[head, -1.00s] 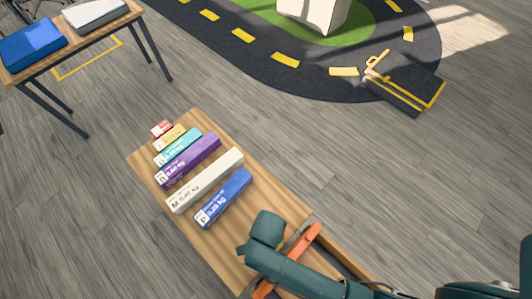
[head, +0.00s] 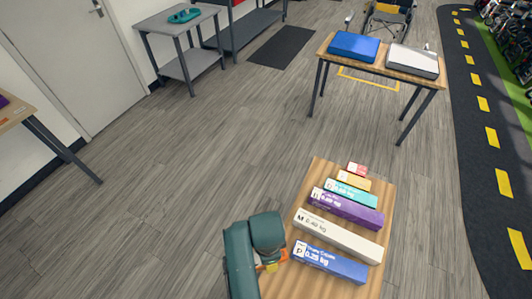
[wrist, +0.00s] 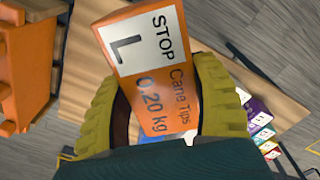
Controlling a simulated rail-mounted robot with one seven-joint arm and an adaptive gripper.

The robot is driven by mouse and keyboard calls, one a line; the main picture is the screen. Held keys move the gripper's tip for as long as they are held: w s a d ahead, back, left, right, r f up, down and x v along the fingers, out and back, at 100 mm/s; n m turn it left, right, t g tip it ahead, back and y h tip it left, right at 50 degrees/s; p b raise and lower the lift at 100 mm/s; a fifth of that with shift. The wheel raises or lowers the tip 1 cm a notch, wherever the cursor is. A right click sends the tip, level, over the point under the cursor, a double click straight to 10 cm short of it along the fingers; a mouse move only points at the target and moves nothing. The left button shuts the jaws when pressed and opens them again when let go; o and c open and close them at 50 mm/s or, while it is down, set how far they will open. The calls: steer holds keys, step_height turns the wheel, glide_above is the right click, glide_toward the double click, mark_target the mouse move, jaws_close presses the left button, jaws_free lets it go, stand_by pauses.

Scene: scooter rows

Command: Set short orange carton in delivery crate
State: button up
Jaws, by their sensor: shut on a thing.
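The orange carton (wrist: 175,95) is between the yellow fingers of my gripper (wrist: 160,115) in the wrist view. Its label reads STOP, Cane Tips, L, 0.20 kg. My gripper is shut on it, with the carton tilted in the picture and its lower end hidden. In the head view my gripper (head: 270,266) is mostly hidden behind my arm, left of the carton table, with a little orange showing. An orange moulded body (wrist: 25,70) at the left of the wrist view may be the delivery crate; its inside cannot be seen clearly.
A wooden table (head: 300,284) bears a row of cartons, including a blue one (head: 330,262), a white one (head: 338,237) and a purple one (head: 345,209). Another table (head: 385,68) stands behind. Open floor (head: 170,190) lies left of my arm.

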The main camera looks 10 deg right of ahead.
steer(key=w+a+r+n, duration=0.1)
steer(key=w+a+n, duration=0.35)
steer(key=n, duration=0.35)
steer(key=s+r+n+p, duration=0.4)
steer(key=r+p, duration=0.5)
steer(key=p, duration=0.2)
steer(key=s+r+n+p, duration=0.4)
steer(key=r+p, duration=0.5)
steer(key=p, duration=0.3)
steer(key=shift+s+n, duration=0.4)
steer(key=shift+s, duration=0.1)
